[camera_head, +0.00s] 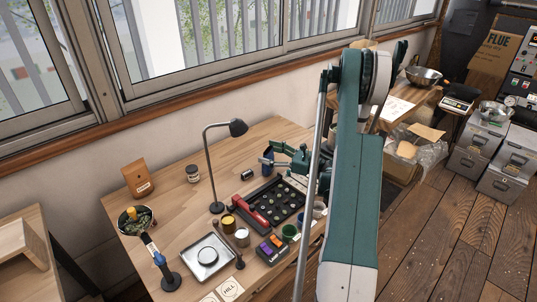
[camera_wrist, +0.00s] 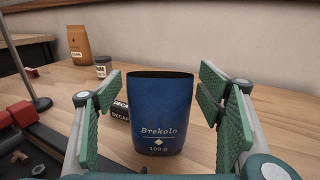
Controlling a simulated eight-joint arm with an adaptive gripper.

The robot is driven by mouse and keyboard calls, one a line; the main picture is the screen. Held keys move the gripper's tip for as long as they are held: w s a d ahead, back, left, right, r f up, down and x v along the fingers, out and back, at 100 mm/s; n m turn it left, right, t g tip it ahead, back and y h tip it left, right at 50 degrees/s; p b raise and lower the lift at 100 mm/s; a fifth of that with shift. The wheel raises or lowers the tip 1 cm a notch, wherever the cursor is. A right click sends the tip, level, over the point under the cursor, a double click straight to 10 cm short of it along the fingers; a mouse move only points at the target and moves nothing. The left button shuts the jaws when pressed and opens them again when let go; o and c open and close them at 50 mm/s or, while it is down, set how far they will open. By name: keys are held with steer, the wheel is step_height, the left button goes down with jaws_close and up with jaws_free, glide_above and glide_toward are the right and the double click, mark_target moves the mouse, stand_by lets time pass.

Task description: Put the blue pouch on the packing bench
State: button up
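The blue pouch (camera_wrist: 160,112), labelled "Brekolo" and "100 g", stands upright on the wooden table in the wrist view. In the head view the pouch (camera_head: 268,158) shows small near the back of the table. My gripper (camera_head: 276,155) is open; in the wrist view its green finger pads (camera_wrist: 158,92) stand left and right of the pouch with gaps on both sides. The pouch's base is in view on the tabletop. Several wooden surfaces show, and I cannot tell which is the packing bench.
A black DECAF box (camera_wrist: 121,110) is just left of the pouch; a jar (camera_wrist: 103,66) and a brown bag (camera_wrist: 79,42) stand further back. A desk lamp (camera_head: 212,165), dark tray (camera_head: 272,203) and metal pan (camera_head: 207,257) occupy the table. A side table (camera_head: 15,270) is at left.

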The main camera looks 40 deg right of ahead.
steer(key=shift+r, duration=0.25)
steer(key=p+v, duration=0.2)
steer(key=v, duration=1)
steer(key=shift+f, duration=0.15)
steer(key=shift+c, duration=0.2)
steer(key=c, duration=0.6)
